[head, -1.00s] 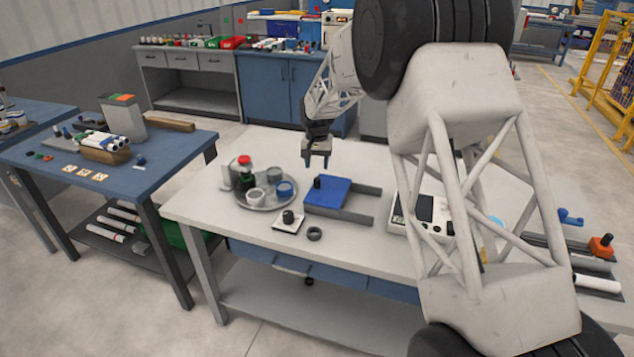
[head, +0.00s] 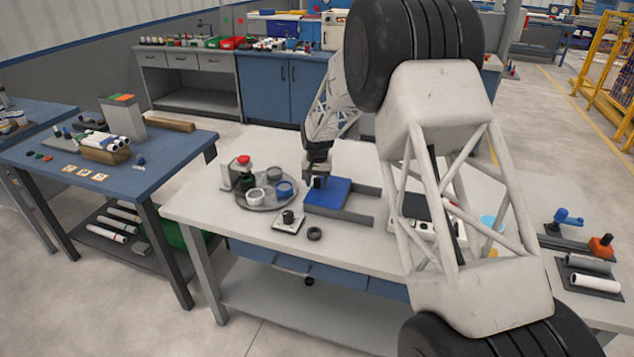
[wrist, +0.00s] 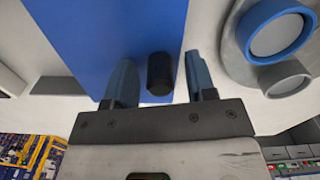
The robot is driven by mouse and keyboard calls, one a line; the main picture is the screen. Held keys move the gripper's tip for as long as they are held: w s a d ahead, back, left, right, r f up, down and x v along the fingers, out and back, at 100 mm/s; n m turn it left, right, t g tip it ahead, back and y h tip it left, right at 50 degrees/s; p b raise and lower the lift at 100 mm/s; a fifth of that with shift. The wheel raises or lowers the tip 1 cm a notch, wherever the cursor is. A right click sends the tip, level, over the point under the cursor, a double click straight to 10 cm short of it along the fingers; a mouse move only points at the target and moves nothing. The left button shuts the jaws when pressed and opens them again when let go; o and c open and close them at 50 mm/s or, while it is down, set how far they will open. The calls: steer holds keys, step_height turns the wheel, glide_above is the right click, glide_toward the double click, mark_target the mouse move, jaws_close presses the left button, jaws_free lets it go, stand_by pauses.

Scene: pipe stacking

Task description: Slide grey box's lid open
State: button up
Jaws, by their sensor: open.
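The grey box (head: 362,206) lies on the white table with its blue lid (head: 331,192) covering the left part. A dark upright knob stands near the lid's left end. In the wrist view the blue lid (wrist: 105,35) fills the upper left, and the black knob (wrist: 160,73) stands between my two fingers. My gripper (head: 318,181) is low over the lid at the knob. In the wrist view my gripper (wrist: 160,85) is open, with a gap between each finger and the knob.
A round grey tray (head: 266,200) with several cups stands just left of the box. A white plate with a black knob (head: 288,218) and a dark ring (head: 314,233) lie in front. A white device (head: 420,218) stands to the right, partly behind my arm.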

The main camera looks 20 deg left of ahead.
mark_target(346, 193)
jaws_close()
stand_by(0.3)
steer(key=shift+d, duration=0.1)
steer(key=d, duration=1)
jaws_free()
step_height(346, 193, up, 8)
stand_by(0.8)
